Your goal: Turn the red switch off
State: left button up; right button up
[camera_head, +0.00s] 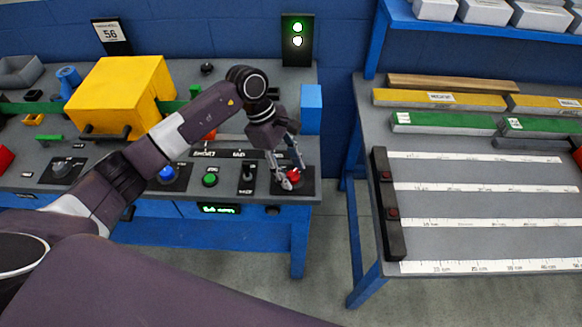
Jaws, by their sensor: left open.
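A round red control (296,175), seemingly the red switch, sits on a dark plate at the right end of the panel on the grey bench (130,198). My left gripper (294,176) points down at it with its fingers apart. The fingertips are right at the red control and partly cover it. I cannot tell whether they touch it. Another small red part (210,135) shows farther back, partly behind my left arm. My right gripper is not in view.
A green button (210,179), a black toggle (247,172) and a blue button (167,173) lie left of the gripper. A yellow box (112,92) and blue block (311,104) stand behind. A gap separates the right-hand table (365,110).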

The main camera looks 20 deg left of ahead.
pick_arm(q)
jog(key=shift+s+f, duration=0.1)
jog(key=c, duration=1.1)
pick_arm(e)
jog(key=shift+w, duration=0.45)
